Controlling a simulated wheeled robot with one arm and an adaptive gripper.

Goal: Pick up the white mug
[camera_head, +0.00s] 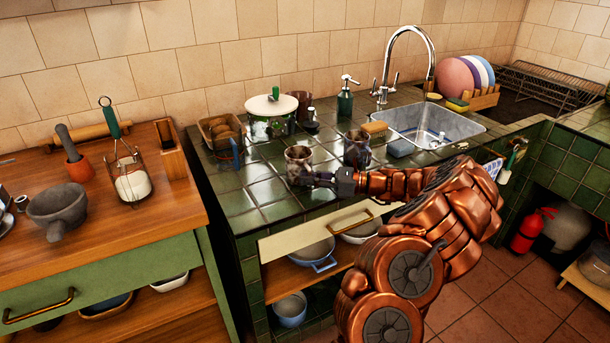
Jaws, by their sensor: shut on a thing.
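A pale mug with brown mottling and a dark inside (298,157) is upright at the middle of the green tiled counter (262,190). It is the nearest match to a white mug; no plain white one shows. My gripper (308,179) reaches in from the right and is shut on the mug's lower part. The fingers are small and dark here, so their exact contact is hard to see. I cannot tell whether the mug rests on the tiles or is slightly raised.
A dark mug (356,150) stands close right of my gripper. Behind are a bread basket (221,138), a round white-topped stand (271,106), a brown cup (299,104) and a soap dispenser (345,101). The sink (437,126) lies to the right. The counter's front left is clear.

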